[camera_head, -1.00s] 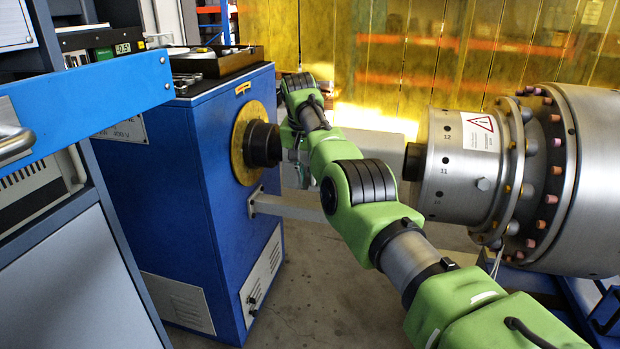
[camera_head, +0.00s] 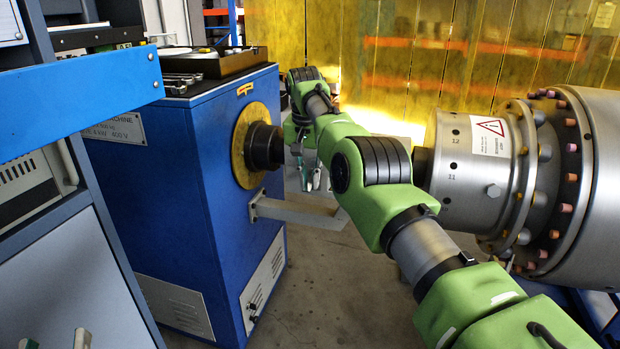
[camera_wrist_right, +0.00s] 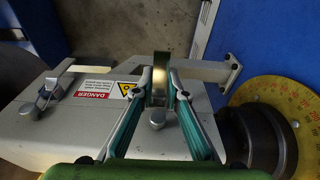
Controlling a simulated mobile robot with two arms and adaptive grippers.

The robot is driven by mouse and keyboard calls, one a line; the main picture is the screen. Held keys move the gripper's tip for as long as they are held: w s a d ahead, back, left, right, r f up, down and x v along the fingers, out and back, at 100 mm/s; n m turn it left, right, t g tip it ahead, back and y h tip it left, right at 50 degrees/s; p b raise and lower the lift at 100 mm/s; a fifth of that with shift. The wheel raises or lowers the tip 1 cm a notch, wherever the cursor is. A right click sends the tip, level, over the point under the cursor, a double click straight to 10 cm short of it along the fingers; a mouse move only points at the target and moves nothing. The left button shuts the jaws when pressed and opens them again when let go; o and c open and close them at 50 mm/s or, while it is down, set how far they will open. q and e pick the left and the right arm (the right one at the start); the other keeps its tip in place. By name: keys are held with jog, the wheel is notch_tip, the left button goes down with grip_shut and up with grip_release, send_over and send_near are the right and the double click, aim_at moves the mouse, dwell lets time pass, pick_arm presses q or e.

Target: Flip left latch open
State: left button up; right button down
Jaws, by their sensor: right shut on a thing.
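My right gripper (camera_head: 312,182) is low in front of the black spindle (camera_head: 264,147) of the blue machine (camera_head: 165,160). In the right wrist view its green fingers (camera_wrist_right: 160,82) are closed on both sides of an upright metal latch (camera_wrist_right: 158,92), on the side of the white bracket nearer the machine. I take this as the left latch. A second latch (camera_wrist_right: 52,88), with a metal lever, sits further left on the bracket. In the head view the latches are hidden or too small to tell. My left gripper (camera_head: 55,341) shows only two separated fingertips at the bottom left edge.
A large steel rotor (camera_head: 480,180) with bolts stands at the right. A white bracket (camera_wrist_right: 90,125) carries a red danger label (camera_wrist_right: 97,88). The yellow disc (camera_wrist_right: 285,115) and spindle are close to the right gripper. A blue-edged cabinet (camera_head: 80,95) stands at the left.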

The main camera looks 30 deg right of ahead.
jog(key=c, duration=2)
grip_release()
